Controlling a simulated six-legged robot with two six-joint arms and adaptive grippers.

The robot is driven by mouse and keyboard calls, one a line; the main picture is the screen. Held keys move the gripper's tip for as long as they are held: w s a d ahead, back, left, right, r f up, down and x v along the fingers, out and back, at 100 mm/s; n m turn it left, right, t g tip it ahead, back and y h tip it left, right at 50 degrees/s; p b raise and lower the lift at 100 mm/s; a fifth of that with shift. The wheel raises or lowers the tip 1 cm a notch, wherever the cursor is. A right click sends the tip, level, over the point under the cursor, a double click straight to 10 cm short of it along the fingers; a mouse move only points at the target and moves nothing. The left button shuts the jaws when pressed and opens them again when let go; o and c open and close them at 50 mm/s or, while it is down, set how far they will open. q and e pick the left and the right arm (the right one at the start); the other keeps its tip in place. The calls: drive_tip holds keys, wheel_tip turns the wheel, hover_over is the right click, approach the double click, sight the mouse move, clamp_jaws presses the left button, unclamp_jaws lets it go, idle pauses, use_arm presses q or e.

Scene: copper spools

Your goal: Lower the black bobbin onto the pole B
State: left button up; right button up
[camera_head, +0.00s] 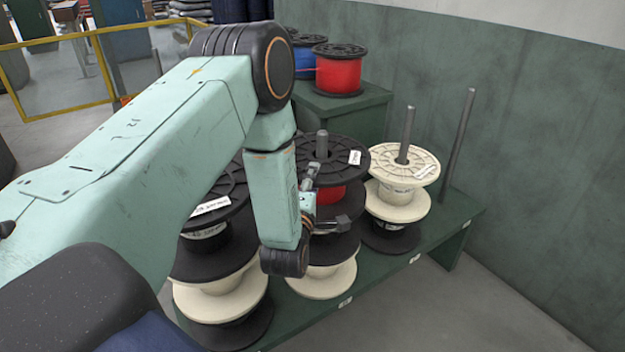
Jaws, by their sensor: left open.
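A black bobbin with red winding (349,188) is threaded on the middle pole (322,143), whose top sticks out through its upper flange. It looks level and sits above a cream spool (332,277); my arm hides part of the stack. My left gripper (325,202) is open at the bobbin's near side, beside the red winding, with one finger higher and one lower. Whether the fingers touch it I cannot tell. The small labels on the bench edge are unreadable, so I cannot tell which pole is B. My right gripper is not in view.
Right of the bobbin, a cream spool (398,200) sits on a black one around another pole (407,128). A bare pole (458,145) stands farther right on the green bench (455,225). A black and cream stack (222,290) is at left. Red and blue spools (340,74) stand behind.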

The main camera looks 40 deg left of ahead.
use_arm(q)
drive_tip(key=v, duration=0.7)
drive_tip(key=shift+s, duration=0.25)
drive_tip(key=shift+d, duration=0.1)
drive_tip(key=x, duration=0.7)
drive_tip(key=shift+w, duration=0.2)
drive_tip(key=shift+w+r+p, duration=0.1)
drive_tip(key=shift+r+p, duration=0.3)
